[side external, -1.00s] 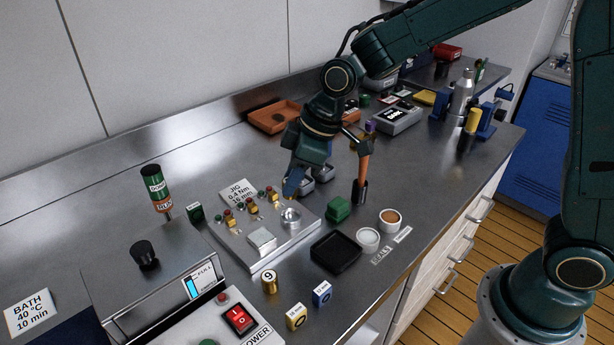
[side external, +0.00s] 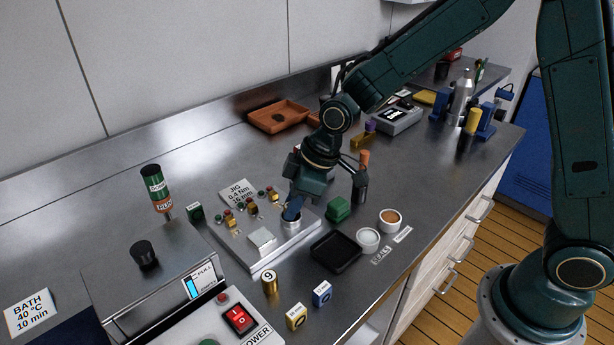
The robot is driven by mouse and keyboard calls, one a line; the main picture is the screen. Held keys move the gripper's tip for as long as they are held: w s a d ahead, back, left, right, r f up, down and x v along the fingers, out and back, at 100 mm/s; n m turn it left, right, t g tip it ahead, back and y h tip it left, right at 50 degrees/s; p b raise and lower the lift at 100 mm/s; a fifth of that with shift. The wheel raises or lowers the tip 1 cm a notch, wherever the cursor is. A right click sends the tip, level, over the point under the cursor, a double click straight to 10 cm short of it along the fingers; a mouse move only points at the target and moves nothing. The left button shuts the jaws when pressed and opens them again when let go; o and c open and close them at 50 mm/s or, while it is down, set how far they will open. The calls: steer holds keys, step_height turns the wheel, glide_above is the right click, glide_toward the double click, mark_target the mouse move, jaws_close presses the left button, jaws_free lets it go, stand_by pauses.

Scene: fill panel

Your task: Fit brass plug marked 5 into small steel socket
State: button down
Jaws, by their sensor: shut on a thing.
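My gripper (side external: 292,211) points down at the round steel socket (side external: 291,224) on the jig plate (side external: 295,243), its fingertips at the socket's mouth. It is shut on the brass plug, which the blue fingers and socket rim hide now. Its number cannot be read, and I cannot tell how deep it sits in the socket. Another brass plug, marked 9 (side external: 270,282), stands upright on the bench in front of the jig.
A black tray (side external: 335,252), green block (side external: 338,209) and two round dishes (side external: 368,239) lie to the right.

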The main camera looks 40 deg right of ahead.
steer(key=shift+f, duration=0.15)
steer(key=c, duration=1.2)
jaws_free()
steer(key=shift+v, duration=6.2)
